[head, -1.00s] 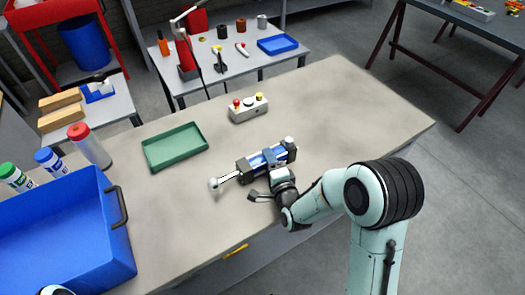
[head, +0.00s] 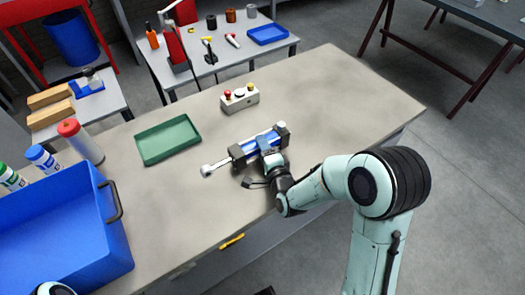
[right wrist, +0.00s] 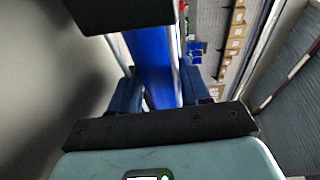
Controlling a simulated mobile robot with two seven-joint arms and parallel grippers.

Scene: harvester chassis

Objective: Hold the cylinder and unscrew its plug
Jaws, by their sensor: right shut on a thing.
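The cylinder (head: 259,141) has a blue barrel between dark end blocks. A silver rod with a pale eye end points left, and a small light-topped fitting (head: 281,125) stands at its right end; I cannot tell whether this is the plug. My right gripper (head: 268,152) is shut on the barrel from the near side. In the right wrist view the blue barrel (right wrist: 155,55) runs between the two fingers, with a dark end block (right wrist: 118,12) above. I cannot tell whether the cylinder touches the table. My left gripper is out of view.
The workbench (head: 345,105) is clear to the right. A green tray (head: 168,141) and a button box (head: 239,98) lie behind the cylinder. A large blue bin (head: 60,235) and several capped bottles (head: 80,142) stand at left. A side table (head: 215,62) stands beyond.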

